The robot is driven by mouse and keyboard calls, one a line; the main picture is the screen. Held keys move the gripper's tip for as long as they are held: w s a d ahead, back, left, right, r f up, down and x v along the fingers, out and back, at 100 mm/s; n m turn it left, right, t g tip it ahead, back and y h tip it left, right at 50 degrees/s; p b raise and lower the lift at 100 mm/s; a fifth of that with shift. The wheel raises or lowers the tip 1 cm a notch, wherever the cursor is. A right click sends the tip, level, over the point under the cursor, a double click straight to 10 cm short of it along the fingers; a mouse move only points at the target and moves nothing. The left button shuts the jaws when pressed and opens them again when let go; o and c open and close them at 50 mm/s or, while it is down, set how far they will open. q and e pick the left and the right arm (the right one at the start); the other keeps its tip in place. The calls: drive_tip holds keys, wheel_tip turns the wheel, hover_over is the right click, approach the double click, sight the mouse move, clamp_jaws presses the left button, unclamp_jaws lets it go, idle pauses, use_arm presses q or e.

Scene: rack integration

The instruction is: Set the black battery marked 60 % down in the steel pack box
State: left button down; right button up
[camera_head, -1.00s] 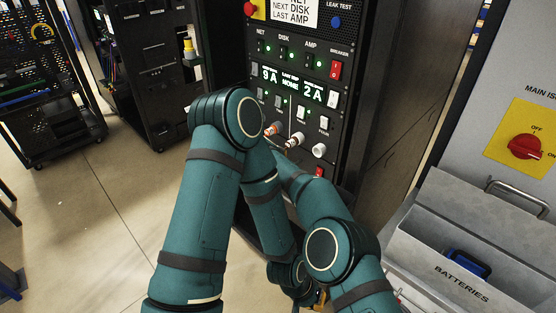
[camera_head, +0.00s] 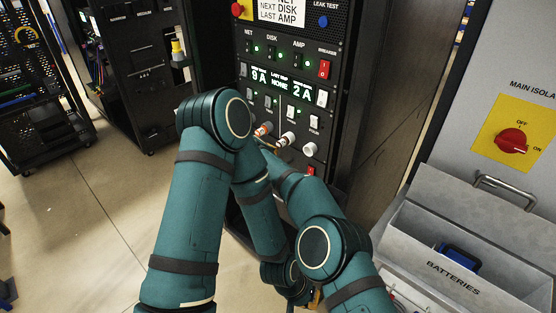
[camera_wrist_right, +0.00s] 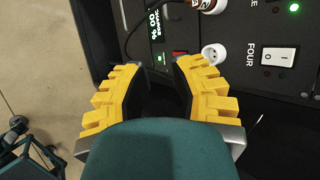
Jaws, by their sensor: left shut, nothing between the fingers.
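The grey steel box labelled BATTERIES (camera_head: 398,238) is at the right of the head view. A blue-handled dark battery (camera_head: 460,258) lies in it. In the right wrist view a black face with a rotated label, seemingly 60 % (camera_wrist_right: 156,28), and a small green light shows beyond my right fingertips. I cannot tell whether it is a battery held by me or part of the rack. My left gripper (camera_head: 314,298) is low, mostly hidden, shut and empty.
The black rack panel (camera_head: 285,60) with switches, knobs and a display stands ahead, close to my right gripper. A grey cabinet with a red isolator switch (camera_head: 512,142) rises behind the box. Other racks (camera_head: 140,75) stand at the left. Floor at the left is clear.

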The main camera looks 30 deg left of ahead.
wheel_tip(320, 180, up, 6)
drive_tip(key=p, duration=0.2)
drive_tip(key=s+d+f, duration=0.1)
drive_tip(key=d, duration=0.7)
drive_tip(key=shift+s+d+b, duration=0.35)
drive_tip(key=shift+s+b, duration=0.05)
drive_tip(key=shift+c, duration=0.2)
